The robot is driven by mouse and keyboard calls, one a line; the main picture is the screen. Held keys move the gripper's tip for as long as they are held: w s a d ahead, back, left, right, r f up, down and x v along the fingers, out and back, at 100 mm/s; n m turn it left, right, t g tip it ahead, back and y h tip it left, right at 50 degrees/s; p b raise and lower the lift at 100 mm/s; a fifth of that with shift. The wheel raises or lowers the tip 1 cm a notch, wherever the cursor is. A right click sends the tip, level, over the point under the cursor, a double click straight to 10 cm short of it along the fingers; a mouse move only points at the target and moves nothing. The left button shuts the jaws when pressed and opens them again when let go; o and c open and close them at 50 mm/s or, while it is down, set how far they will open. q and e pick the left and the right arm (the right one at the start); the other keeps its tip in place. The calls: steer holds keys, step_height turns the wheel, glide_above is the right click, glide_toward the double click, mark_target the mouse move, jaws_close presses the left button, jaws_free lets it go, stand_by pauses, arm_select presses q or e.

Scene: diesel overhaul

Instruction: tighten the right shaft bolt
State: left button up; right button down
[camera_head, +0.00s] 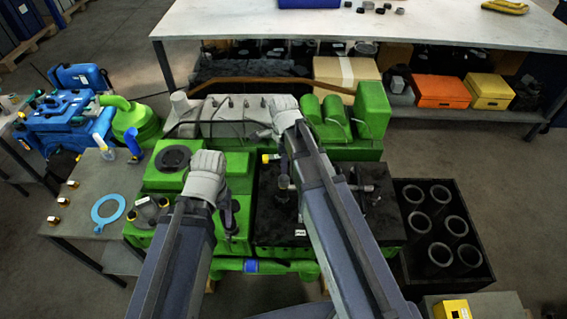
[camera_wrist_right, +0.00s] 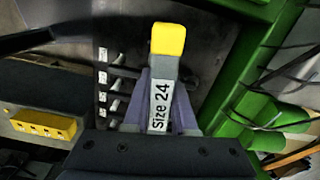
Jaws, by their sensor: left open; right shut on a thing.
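My right gripper (camera_head: 283,165) is shut on a tool handle with a yellow end and a "Size 24" label (camera_wrist_right: 160,100). The handle sits between the purple fingers (camera_wrist_right: 163,120) in the right wrist view; its yellow end (camera_head: 267,158) points left in the head view. The tool's working end is hidden. The gripper is over the dark panel (camera_head: 285,232) of the green engine (camera_head: 345,150). My left gripper (camera_head: 230,212) is open above the engine's left part, apart from the tool. I cannot pick out the right shaft bolt.
Several labelled dark bars (camera_wrist_right: 122,72) lie on the dark surface beside the held tool. A black crate of cylinder liners (camera_head: 470,275) stands at right. A side table (camera_head: 75,225) with a blue gasket (camera_head: 107,207) stands at left. A long workbench (camera_head: 240,22) is behind.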

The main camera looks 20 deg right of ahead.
steer(key=m, duration=0.5)
steer(key=shift+m, duration=0.4)
steer(key=m, duration=0.5)
steer(key=shift+r+p, duration=0.85)
steer(key=shift+f+n, duration=0.15)
steer(key=shift+n, duration=0.15)
